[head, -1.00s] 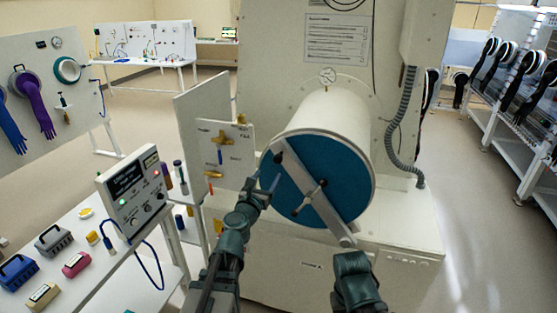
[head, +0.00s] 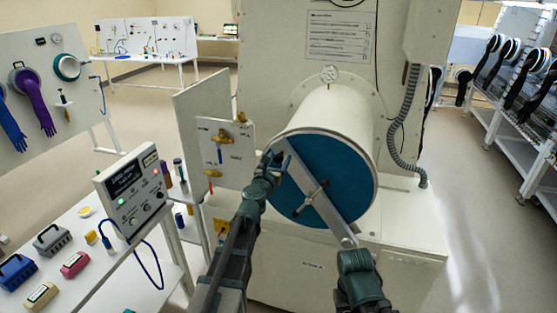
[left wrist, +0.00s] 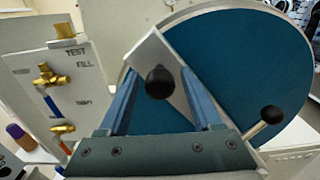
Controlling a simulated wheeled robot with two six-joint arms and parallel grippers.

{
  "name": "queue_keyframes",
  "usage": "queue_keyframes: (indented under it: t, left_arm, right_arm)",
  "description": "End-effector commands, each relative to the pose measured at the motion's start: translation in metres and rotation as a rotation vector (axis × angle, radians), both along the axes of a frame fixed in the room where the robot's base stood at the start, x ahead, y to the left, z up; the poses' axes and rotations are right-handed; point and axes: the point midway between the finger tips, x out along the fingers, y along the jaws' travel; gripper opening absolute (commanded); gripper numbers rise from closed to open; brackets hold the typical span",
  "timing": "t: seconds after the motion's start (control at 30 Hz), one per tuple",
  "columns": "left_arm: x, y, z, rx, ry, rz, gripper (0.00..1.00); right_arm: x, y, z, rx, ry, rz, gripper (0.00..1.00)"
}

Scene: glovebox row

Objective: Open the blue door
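The blue door (head: 348,175) is a round disc that closes the front of a white cylinder. It also shows in the left wrist view (left wrist: 245,60). A grey bar (head: 322,208) runs diagonally across it, with a black knob (left wrist: 160,82) at its upper left end and a handle with a black ball tip (left wrist: 271,115) near its middle. My left gripper (head: 276,160) is at the knob end of the bar. In the left wrist view its blue fingers stand apart, one each side of the knob, with visible gaps. My right gripper (head: 356,262) is below the door; its fingers cannot be made out.
A panel with brass valves (head: 226,150) stands just left of the door. A white table (head: 110,278) with a control box (head: 133,190) and small cases is at the lower left. A ribbed hose (head: 408,120) hangs right of the cylinder. Open floor lies at right.

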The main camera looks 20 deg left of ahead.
Motion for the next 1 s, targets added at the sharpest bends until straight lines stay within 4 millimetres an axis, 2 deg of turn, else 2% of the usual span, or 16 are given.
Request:
queue_keyframes:
  t: [0.03, 0.33, 1.0]
  left_arm:
    - [0.0000, 0.0001, 0.0000, 0.000, 0.000, 0.000, 0.55]
    - [-0.0002, 0.0001, 0.0000, 0.000, 0.000, 0.000, 0.01]
    - [-0.0003, 0.0002, 0.0000, 0.000, 0.000, 0.000, 0.00]
  right_arm:
    - [0.0000, 0.0000, 0.0000, 0.000, 0.000, 0.000, 0.50]
    - [0.0000, 0.0000, 0.0000, 0.000, 0.000, 0.000, 0.50]
    - [0.0000, 0.0000, 0.0000, 0.000, 0.000, 0.000, 0.50]
